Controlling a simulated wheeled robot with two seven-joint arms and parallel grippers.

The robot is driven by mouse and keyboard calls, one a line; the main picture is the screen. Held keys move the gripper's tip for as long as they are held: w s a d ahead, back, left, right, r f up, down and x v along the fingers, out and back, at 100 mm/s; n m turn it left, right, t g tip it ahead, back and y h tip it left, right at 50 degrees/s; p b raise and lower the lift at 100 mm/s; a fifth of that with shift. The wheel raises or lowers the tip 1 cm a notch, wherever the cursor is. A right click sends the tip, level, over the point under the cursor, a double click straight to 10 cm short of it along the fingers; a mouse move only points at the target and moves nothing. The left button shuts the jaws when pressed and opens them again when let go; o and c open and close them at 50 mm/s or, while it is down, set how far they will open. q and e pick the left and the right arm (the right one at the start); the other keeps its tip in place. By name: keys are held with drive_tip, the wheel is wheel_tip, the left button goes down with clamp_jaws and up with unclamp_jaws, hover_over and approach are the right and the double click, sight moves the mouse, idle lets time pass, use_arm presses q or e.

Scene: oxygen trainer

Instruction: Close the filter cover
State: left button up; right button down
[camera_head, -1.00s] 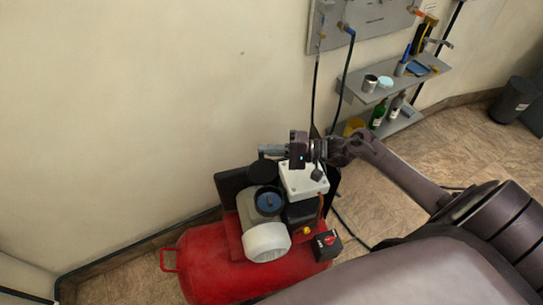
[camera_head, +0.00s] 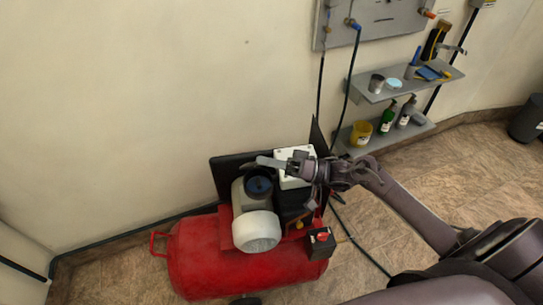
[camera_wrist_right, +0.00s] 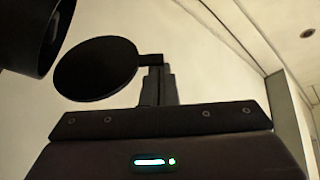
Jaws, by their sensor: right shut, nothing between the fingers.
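The red compressor (camera_head: 245,258) stands on the floor by the wall. On top is an open filter housing with a blue filter (camera_head: 259,187) inside. The black round filter cover (camera_wrist_right: 96,68) shows as a disc with a small side tab in the right wrist view. My left gripper is out of view.
A white box (camera_head: 293,153) sits on the compressor, beside my right wrist. A white rounded motor cap (camera_head: 256,231) and a black switch box with a red knob (camera_head: 321,240) are in front. Shelves (camera_head: 405,82) with bottles hang on the right wall.

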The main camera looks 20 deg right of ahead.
drive_tip(key=s+a+f+n+g+y+b, duration=0.1)
drive_tip(key=s+f+n+g+y+b, duration=0.1)
drive_tip(key=f+n+b, duration=0.6)
drive_tip(key=shift+s+a+f+n+g+y+b, duration=0.3)
drive_tip(key=shift+s+n+g+b, duration=0.5)
drive_tip(key=shift+s+n+b, duration=1.1)
drive_tip(key=shift+w+d+b, duration=0.1)
drive_tip(key=shift+w+b, duration=0.3)
drive_tip(key=shift+w, duration=0.2)
wheel_tip(320, 180, up, 4)
drive_tip(key=p, duration=0.3)
drive_tip(key=b+v, duration=0.3)
drive_tip(key=v, duration=0.7)
drive_tip(key=shift+w, duration=0.2)
